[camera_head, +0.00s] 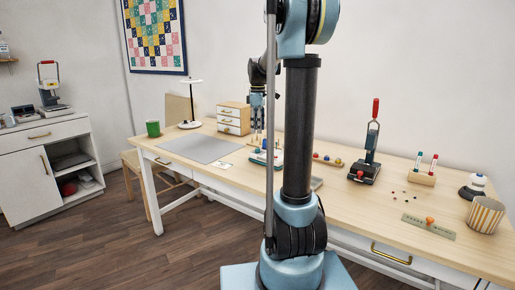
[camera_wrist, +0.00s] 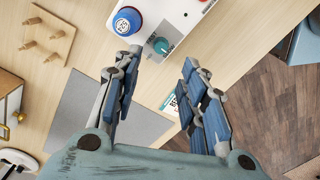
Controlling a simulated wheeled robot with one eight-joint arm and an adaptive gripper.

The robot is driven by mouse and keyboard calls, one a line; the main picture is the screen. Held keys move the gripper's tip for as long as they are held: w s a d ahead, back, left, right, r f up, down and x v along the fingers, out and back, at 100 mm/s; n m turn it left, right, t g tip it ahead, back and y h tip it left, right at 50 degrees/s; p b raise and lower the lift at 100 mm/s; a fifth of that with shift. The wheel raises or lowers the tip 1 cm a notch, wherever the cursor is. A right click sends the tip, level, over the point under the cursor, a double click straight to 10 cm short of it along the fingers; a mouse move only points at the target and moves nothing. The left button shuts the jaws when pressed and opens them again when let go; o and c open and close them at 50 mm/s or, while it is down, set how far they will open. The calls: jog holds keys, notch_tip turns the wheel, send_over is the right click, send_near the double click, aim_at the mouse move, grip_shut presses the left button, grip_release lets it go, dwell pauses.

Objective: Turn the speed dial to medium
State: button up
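In the wrist view a white device (camera_wrist: 182,14) lies at the top, with a teal knob (camera_wrist: 159,46) near its edge and a larger blue round cap (camera_wrist: 127,20) to the left. The teal knob looks like the speed dial; its setting cannot be read. My gripper (camera_wrist: 160,61) is open and empty, its fingertips to either side of the knob's line; contact cannot be judged. In the head view my gripper (camera_head: 257,136) points down over the device (camera_head: 262,158), which is partly hidden behind my arm.
A wooden peg rack (camera_wrist: 43,42) shows in the wrist view.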

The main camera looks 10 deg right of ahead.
aim_at(258, 150)
notch_tip(258, 150, down, 10)
jog(key=shift+r, duration=0.2)
dwell(0.3)
grip_shut()
